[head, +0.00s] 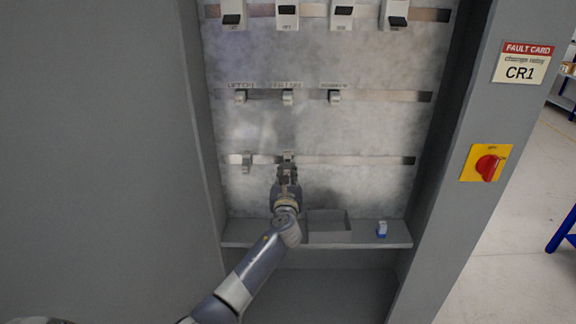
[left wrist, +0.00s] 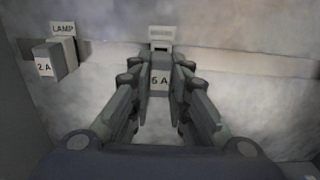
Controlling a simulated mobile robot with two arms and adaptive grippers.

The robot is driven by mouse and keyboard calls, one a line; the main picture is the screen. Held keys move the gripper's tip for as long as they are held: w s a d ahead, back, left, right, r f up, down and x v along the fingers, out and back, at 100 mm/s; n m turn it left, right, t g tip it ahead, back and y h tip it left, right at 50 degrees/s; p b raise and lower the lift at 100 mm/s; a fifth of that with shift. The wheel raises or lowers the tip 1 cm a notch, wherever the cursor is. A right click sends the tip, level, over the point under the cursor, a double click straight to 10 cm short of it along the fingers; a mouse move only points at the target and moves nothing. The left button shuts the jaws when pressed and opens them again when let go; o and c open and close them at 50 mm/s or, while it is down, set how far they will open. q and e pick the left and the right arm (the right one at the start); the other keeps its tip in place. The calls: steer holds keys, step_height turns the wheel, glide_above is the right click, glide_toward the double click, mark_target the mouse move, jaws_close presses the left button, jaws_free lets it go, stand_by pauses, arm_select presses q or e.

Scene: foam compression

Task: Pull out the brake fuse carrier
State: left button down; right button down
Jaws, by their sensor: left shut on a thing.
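The fuse carrier marked 5 A (left wrist: 159,80) is between the fingers of my left gripper (left wrist: 159,72) in the left wrist view. A pale holder (left wrist: 160,38) on the rail is just beyond it. I cannot tell whether the carrier is still seated in it. No readable "brake" label shows. In the head view my left gripper (head: 288,172) is at the lower rail, shut on the carrier, and hides most of it. The lamp carrier marked 2 A (left wrist: 49,62) sits to its left, and also shows in the head view (head: 247,162). My right gripper is out of view.
Three carriers, one of them in the middle (head: 288,97), sit on the middle rail; several switch-like modules (head: 287,18) line the top. Below, a shelf (head: 362,239) holds a grey bin (head: 328,238) and a small blue-and-white part (head: 381,230). Cabinet walls (head: 459,150) flank the panel.

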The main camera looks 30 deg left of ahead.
mark_target(287, 172)
arm_select(q)
steer(key=shift+s+d+p, duration=0.3)
steer(key=shift+s, duration=0.15)
stand_by(0.4)
steer(key=shift+p+v, duration=0.7)
steer(key=shift+v, duration=0.55)
steer(key=p+v, duration=0.1)
steer(key=v, duration=0.1)
steer(key=shift+s+d, duration=0.1)
steer(key=shift+s, duration=0.15)
